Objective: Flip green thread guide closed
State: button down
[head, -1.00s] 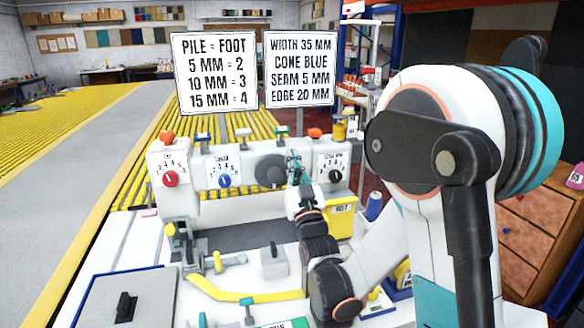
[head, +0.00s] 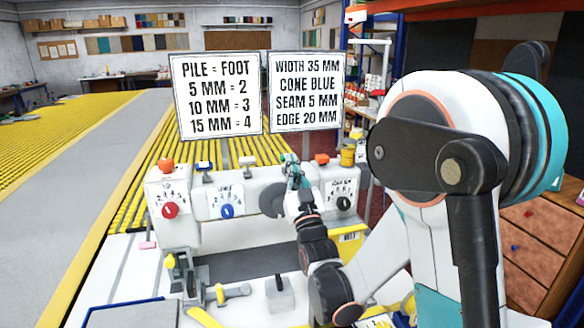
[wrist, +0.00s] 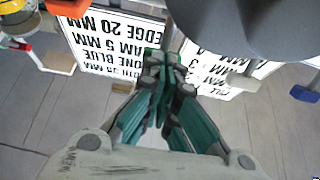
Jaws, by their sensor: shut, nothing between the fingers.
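The green thread guide (head: 289,157) is on top of the white machine, right of its middle, just behind my fingertips in the head view. It is small and partly hidden, so I cannot tell how far it is tilted. My gripper (head: 293,174) is shut and empty, with its teal fingers up in front of the machine's upper part. In the wrist view, my gripper (wrist: 162,82) has its fingertips together, with a patch of dark green right beside them. I cannot tell whether they touch the guide.
The white machine (head: 190,230) carries a red dial (head: 170,210), a blue dial (head: 227,210) and a dark round disc. Orange knobs (head: 166,164) (head: 321,159) and two signs (head: 219,95) (head: 306,91) are close by.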

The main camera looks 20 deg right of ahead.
jog(key=shift+w+r+g+p, duration=0.1)
jog(key=shift+r+g+p, duration=0.2)
jog(key=shift+p, duration=0.1)
